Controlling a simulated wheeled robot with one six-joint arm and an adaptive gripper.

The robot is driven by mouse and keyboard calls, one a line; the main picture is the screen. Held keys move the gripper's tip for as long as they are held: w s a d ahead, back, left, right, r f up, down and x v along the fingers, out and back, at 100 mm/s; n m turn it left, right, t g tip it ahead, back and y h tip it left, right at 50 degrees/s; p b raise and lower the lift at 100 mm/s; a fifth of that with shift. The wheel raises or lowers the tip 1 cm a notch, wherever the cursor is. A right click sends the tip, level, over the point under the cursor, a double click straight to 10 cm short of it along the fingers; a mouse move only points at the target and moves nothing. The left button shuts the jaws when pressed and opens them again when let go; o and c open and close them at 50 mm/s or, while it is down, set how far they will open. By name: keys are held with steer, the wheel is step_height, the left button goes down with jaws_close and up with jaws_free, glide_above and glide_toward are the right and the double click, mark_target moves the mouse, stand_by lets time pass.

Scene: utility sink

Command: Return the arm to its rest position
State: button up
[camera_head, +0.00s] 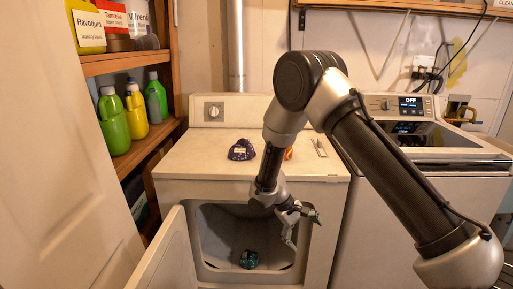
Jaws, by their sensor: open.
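My gripper (301,220) is open and empty. It hangs in front of the dryer's (182,188) open front, near the right side of the opening. My arm comes in from the lower right, bends at a high elbow above the dryer top, and reaches down to the gripper. A dark teal bundle (249,260) lies inside the drum, to the lower left of my gripper and apart from it.
The dryer door (165,258) stands open at the left. A dark blue patterned item (241,150) and an orange item (288,153), partly hidden by my arm, lie on the dryer top. A washer (430,150) stands at the right. Shelves with bottles (113,122) are at the left.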

steer(key=s+d+r+m+t+y, duration=0.1)
steer(key=s+d+r, duration=0.5)
steer(key=r, duration=0.6)
steer(key=s+d+r+m+t+y, duration=0.2)
steer(key=s+d+r, duration=0.5)
steer(key=s+r, duration=0.4)
steer(key=s+d+r+m+t+y, duration=0.2)
steer(key=s+d+r, duration=0.4)
steer(key=r, duration=0.8)
steer(key=s+y, duration=0.1)
steer(key=s, duration=0.2)
steer(key=shift+s+d+r+m, duration=0.2)
steer(key=shift+s+d+m, duration=0.05)
steer(key=shift+d+m, duration=0.15)
